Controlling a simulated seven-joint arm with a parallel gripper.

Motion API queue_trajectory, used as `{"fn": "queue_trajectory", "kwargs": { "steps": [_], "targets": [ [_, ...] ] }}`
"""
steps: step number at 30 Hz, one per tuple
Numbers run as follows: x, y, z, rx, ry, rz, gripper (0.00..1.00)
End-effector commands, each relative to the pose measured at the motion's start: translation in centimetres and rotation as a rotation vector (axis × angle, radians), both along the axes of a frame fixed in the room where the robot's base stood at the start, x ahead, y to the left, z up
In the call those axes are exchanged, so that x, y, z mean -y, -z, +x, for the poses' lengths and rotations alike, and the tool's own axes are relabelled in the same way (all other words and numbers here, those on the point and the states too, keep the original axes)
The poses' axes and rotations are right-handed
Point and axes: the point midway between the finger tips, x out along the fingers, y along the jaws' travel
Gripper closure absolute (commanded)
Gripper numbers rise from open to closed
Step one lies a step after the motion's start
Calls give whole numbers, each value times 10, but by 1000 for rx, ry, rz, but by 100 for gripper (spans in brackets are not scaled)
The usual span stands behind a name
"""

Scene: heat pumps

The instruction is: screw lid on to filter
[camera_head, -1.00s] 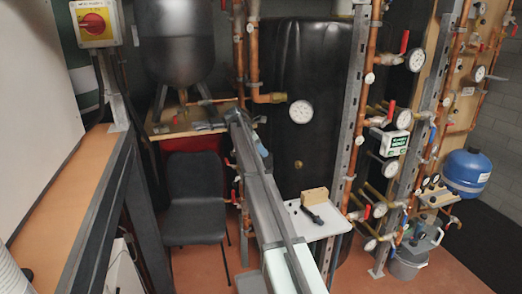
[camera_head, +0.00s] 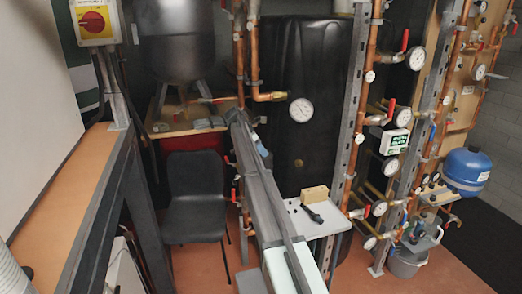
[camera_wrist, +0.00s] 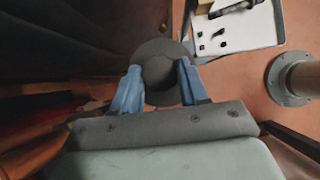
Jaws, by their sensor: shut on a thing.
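My gripper (camera_wrist: 158,78) has blue fingers, shut on a dark grey round piece (camera_wrist: 160,47) that looks like the lid. The piece has a wide disc with a smaller round part between the fingertips. In the head view, my arm mostly hides the gripper, with only a bit of blue (camera_head: 262,148) showing near its far end. A black part (camera_head: 313,214) lies on a small white table (camera_head: 330,228), apart from my gripper. In the wrist view, several small black pieces (camera_wrist: 218,33) show on that table; I cannot tell which is the filter.
A wooden block (camera_head: 314,194) stands on the white table. Copper pipes with gauges (camera_head: 380,209) rise beside the table. A dark chair (camera_head: 195,195) is left of my arm, and a black tank (camera_head: 305,60) stands behind.

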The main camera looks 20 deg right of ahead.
Motion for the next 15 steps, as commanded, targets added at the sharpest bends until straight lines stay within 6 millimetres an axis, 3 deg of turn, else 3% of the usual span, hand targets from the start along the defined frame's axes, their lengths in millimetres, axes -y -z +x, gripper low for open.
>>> {"fn": "queue_trajectory", "kwargs": {
  "steps": [10, 15],
  "targets": [
    [0, 2, 1, 0, 13, 0, 93],
    [1, 2, 6, 0, 155, 1, 93]
  ]
}}
